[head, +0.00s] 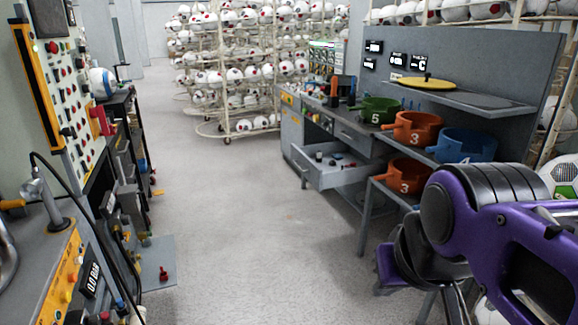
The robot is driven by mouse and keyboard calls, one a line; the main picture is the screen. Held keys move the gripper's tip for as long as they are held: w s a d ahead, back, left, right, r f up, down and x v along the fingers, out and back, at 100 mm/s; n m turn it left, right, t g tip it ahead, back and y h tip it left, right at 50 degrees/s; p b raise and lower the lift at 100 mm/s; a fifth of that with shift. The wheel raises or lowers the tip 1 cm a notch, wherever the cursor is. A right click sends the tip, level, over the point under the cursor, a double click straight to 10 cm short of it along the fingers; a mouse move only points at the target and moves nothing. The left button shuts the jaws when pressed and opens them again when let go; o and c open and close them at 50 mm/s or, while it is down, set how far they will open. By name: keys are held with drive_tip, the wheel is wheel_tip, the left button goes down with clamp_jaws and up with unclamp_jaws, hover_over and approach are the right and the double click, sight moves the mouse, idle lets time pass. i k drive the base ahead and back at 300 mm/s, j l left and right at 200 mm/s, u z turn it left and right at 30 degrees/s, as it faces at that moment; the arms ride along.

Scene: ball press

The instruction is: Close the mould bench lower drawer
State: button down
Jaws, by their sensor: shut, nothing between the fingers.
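The mould bench (322,113) is a grey workbench on the right side of the aisle. Its lower drawer (337,180) is pulled well out toward the aisle, and several small dark, red and blue items lie inside. The drawer front above it (349,137) looks shut under the bench top. My purple and black arm (500,225) fills the lower right, nearer to me than the drawer and apart from it in the picture.
Orange moulds (415,127), a blue mould (463,145) and a green mould (378,109) stand right of the drawer. A control panel bench (60,265) lines the left. Ball racks (240,70) stand behind. The grey floor (235,220) between is clear.

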sight(324, 172)
drive_tip(key=i, duration=2.05)
